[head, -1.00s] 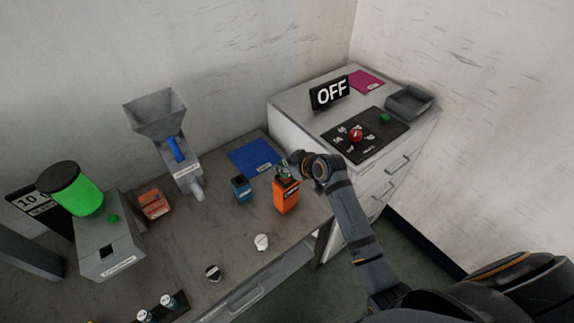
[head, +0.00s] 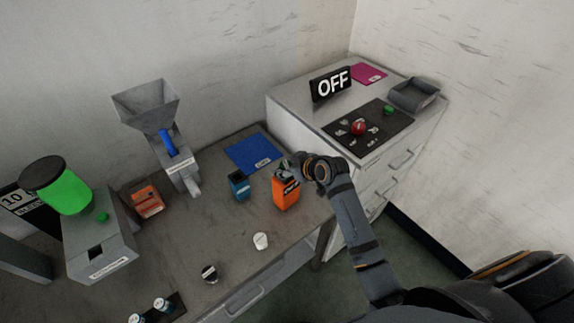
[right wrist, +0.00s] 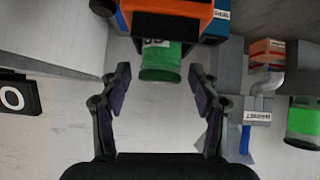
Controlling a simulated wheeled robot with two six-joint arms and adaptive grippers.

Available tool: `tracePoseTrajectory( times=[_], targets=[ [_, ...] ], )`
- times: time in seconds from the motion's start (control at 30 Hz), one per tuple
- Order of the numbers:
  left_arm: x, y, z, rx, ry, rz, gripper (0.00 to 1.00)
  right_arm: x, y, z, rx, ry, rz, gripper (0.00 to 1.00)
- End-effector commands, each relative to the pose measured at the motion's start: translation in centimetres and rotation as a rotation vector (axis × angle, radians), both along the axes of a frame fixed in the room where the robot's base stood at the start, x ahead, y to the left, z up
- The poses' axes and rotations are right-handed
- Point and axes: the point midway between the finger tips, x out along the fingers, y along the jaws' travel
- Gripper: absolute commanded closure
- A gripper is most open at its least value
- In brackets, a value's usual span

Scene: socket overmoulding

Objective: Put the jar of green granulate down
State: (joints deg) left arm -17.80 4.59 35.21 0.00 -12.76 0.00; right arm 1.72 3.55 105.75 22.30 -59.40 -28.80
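The jar of green granulate (right wrist: 161,62) shows in the right wrist view between my right gripper's fingers, right against the top of an orange box (right wrist: 168,14). I cannot tell whether it rests on that box. In the head view the orange box (head: 286,192) stands on the bench, and the jar is mostly hidden at its top by my gripper. My right gripper (right wrist: 160,85) is open, with a gap on both sides of the jar. In the head view the right gripper (head: 288,168) is just above the box. My left gripper is out of view.
A blue box (head: 240,186) stands close left of the orange box, with a blue mat (head: 254,153) behind. A hopper machine (head: 178,165) and a grey unit with a green container (head: 65,191) stand further left. A drawer cabinet (head: 298,123) with an OFF sign (head: 332,84) is right.

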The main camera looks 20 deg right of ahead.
Motion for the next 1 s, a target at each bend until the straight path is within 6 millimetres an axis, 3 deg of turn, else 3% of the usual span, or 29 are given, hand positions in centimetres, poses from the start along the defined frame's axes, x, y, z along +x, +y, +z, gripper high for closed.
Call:
tracePoseTrajectory(
  times=[0.1,0.27,0.47,0.6,1.0],
  targets=[
    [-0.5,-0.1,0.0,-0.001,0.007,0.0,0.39,0.0,0.0,0.1,0.0,-0.001,0.0,0.38],
    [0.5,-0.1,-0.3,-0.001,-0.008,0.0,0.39,-0.8,-0.4,0.7,-0.002,-0.003,0.0,0.38],
    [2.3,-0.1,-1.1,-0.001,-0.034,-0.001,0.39,-4.3,-1.8,3.5,-0.008,-0.005,0.003,0.38],
    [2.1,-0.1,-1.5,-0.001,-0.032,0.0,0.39,-6.9,-2.8,5.7,-0.01,-0.003,0.006,0.38],
    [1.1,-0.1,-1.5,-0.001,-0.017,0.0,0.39,-8.7,-3.4,7.6,0.001,-0.002,0.002,0.38]
  ],
)
